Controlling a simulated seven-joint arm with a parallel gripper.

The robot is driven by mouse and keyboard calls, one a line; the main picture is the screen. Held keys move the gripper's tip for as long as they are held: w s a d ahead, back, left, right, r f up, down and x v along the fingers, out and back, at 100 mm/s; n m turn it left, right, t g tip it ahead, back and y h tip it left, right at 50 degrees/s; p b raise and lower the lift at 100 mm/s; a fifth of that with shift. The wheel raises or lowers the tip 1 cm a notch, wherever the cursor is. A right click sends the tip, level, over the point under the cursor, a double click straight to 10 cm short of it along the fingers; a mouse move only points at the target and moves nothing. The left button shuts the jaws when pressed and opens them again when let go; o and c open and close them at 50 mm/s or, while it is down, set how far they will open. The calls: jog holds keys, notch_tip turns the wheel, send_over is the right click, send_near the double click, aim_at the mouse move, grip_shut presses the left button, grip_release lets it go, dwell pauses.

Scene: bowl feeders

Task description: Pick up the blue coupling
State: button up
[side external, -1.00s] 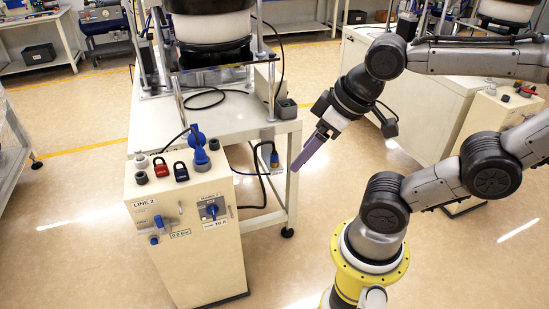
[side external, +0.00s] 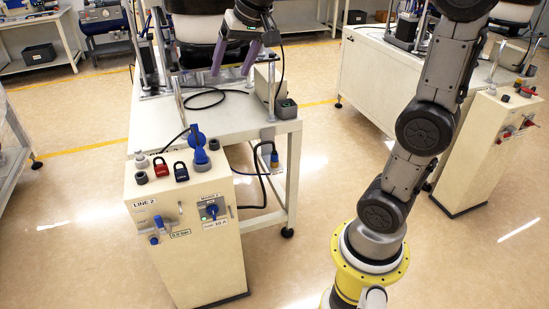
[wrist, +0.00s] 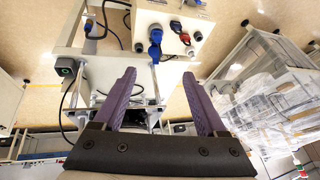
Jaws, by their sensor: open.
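Two blue fittings show, and I cannot tell for certain which one is the coupling. A large blue connector (side external: 197,137) with a black cable stands on top of the LINE 2 cabinet; it also shows in the wrist view (wrist: 155,38). A smaller blue fitting (side external: 275,159) hangs beside the table's right leg with a hose, and appears at upper left in the wrist view (wrist: 88,29). My gripper (side external: 232,68) is over the table near the feeder, its purple fingers apart with nothing between them. It also shows in the wrist view (wrist: 160,76).
The cabinet (side external: 185,220) carries a red padlock (side external: 160,166) and a dark blue padlock (side external: 181,171). The table (side external: 235,122) holds feeder posts, a black cable and a grey box (side external: 286,108). Floor between the table and my base is clear.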

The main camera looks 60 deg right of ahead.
jog(key=w+d+f+m+g, duration=0.1)
jog(key=w+d+f+m, duration=0.3)
jog(key=w+d, duration=0.45)
jog(key=m+g+y, duration=0.1)
jog(key=m+g, duration=0.3)
send_over(275, 151)
notch_tip(275, 151, down, 32)
jog(key=r, duration=0.1)
jog(key=f, duration=0.5)
jog(key=w+f, duration=0.1)
jog(key=f, duration=0.2)
jog(key=shift+s+f, duration=0.2)
jog(key=shift+f, duration=1.15)
jog(key=shift+s+f, duration=0.2)
jog(key=shift+f, duration=1.1)
grip_shut()
